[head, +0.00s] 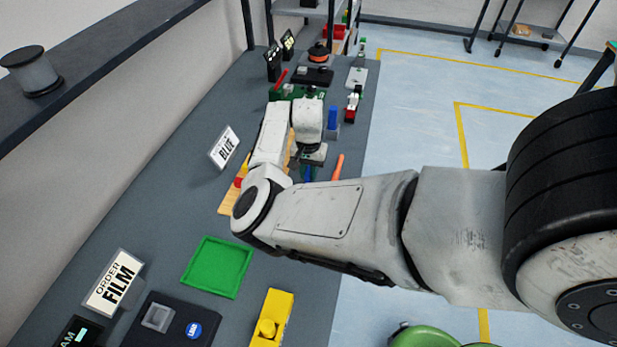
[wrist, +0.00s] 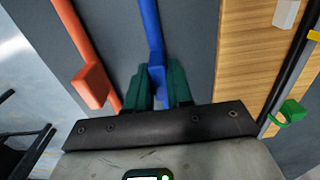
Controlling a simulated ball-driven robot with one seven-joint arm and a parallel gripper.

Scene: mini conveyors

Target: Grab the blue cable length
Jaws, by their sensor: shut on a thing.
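The blue cable length (wrist: 149,28) runs down from the top edge of the wrist view, and its blocky blue end sits between my fingers. My gripper (wrist: 158,80) has dark green fingers, one on each side of that end, and is shut on it. In the head view my gripper (head: 311,158) points down at the grey bench, with a little blue (head: 308,174) showing below it. My arm hides much of this spot. I cannot tell whether the cable is touching the bench.
An orange cable length (wrist: 92,84) lies left of the blue one. A wooden board (wrist: 246,50) with a black cable and green connector (wrist: 290,111) is on the right. The head view shows a "BLUE" sign (head: 224,149), a green tray (head: 218,267) and a yellow block (head: 273,316).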

